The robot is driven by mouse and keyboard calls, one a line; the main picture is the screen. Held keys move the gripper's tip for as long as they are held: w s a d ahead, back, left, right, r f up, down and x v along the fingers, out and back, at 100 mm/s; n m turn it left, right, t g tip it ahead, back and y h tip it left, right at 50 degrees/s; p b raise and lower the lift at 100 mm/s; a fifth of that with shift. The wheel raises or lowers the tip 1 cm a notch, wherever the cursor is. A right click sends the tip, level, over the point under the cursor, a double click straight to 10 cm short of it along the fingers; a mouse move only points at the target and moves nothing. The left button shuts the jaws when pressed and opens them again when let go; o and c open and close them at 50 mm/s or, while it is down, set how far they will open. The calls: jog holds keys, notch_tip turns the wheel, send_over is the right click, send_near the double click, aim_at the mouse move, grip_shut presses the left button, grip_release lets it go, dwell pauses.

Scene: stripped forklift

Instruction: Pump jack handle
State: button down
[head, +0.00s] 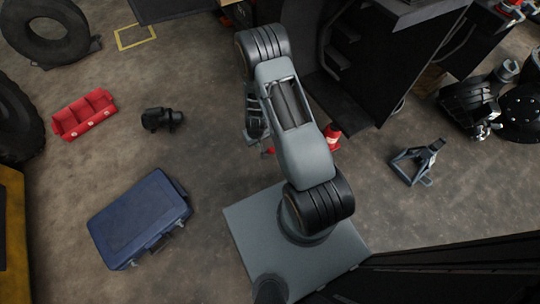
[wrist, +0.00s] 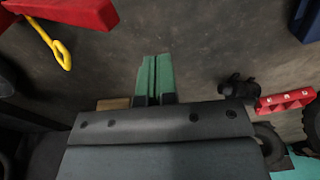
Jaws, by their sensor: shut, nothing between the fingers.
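In the wrist view my gripper (wrist: 154,64) has its two green fingers together, with nothing seen between them. A red part (wrist: 75,10) reaches in from the top left corner, and a yellow piece with a looped end (wrist: 62,52) is beside it. I cannot tell whether either is the jack or its handle. The fingers are apart from both. In the head view a red object (head: 332,136) shows just right of my arm, mostly hidden by it. My gripper is largely hidden by the arm in that view.
A blue case (head: 135,220) lies at lower left, with a red bin (head: 85,114) and a small black device (head: 162,118) above it. A grey stand (head: 417,160) is at right. A large dark machine (head: 385,50) stands at the top.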

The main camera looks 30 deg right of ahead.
jog(key=s+a+r+t, duration=0.1)
jog(key=s+r, duration=0.1)
jog(key=r, duration=1.3)
jog(key=s+a+r, duration=0.2)
jog(key=r, duration=1.2)
jog(key=s+d+r, duration=0.1)
jog(key=s+r, duration=0.7)
jog(key=s, duration=0.1)
jog(key=shift+d+m+t, duration=0.3)
jog(key=shift+t, duration=0.1)
